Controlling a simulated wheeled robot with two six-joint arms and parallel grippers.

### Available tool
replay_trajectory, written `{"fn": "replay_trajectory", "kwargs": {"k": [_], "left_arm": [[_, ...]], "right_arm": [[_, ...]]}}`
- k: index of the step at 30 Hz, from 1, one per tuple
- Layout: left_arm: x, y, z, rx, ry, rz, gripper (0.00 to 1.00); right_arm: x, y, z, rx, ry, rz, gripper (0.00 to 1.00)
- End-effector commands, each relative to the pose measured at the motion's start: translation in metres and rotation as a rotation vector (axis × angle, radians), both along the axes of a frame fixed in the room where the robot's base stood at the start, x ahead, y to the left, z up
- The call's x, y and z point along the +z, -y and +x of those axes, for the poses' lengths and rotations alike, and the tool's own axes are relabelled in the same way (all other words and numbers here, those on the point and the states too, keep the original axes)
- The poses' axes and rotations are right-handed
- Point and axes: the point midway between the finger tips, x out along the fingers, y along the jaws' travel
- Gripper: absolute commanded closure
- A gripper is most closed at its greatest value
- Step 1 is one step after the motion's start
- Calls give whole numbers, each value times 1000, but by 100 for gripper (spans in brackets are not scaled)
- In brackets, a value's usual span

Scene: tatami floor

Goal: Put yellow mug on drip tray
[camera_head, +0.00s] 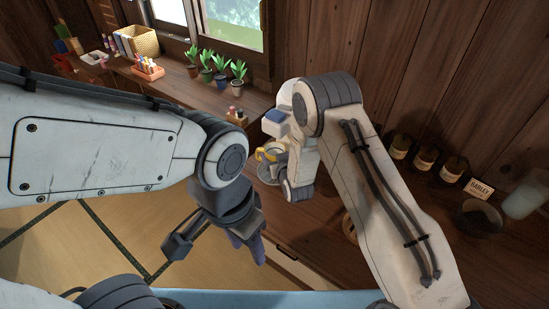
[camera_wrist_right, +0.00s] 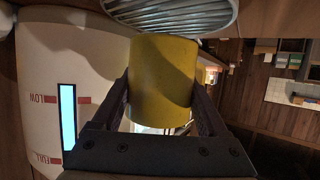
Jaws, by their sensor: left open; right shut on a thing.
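The yellow mug (camera_wrist_right: 162,75) is between the fingers of my right gripper (camera_wrist_right: 162,92), which is shut on it. In the head view the mug (camera_head: 267,153) shows only partly beside my right wrist. The round, slatted grey drip tray (camera_wrist_right: 178,13) is at the top of the right wrist view, right by the mug's end; I cannot tell whether they touch. In the head view the tray (camera_head: 266,174) is partly hidden below the mug. My left gripper (camera_head: 215,247) is open and empty, in front of the counter and away from the mug.
A white tank (camera_wrist_right: 55,70) marked LOW and FULL stands close beside the mug. Potted plants (camera_head: 222,77) and a pen holder (camera_head: 148,70) line the far counter. Several jars (camera_head: 424,158) and a dark bowl (camera_head: 480,217) are at the right. Tatami floor (camera_head: 75,250) lies below left.

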Motion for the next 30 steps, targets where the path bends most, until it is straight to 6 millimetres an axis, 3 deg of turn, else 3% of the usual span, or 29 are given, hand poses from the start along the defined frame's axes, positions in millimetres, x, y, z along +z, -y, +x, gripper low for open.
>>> {"fn": "replay_trajectory", "kwargs": {"k": [5, 17, 18, 19, 30], "left_arm": [[7, 0, 0, 0, 0, 0, 50], [1, 0, 0, 0, 0, 0, 50], [3, 0, 0, 0, 0, 0, 50], [3, 0, 0, 0, 0, 0, 50], [5, 0, 0, 0, 0, 0, 50]], "right_arm": [[-17, 0, 0, 0, 3, 1, 94], [-24, 1, 0, -1, 5, 2, 94], [-22, 1, 0, -1, 3, 1, 8], [-22, 1, 0, -1, 3, 1, 0], [-18, 1, -3, 0, 2, 1, 0]]}}
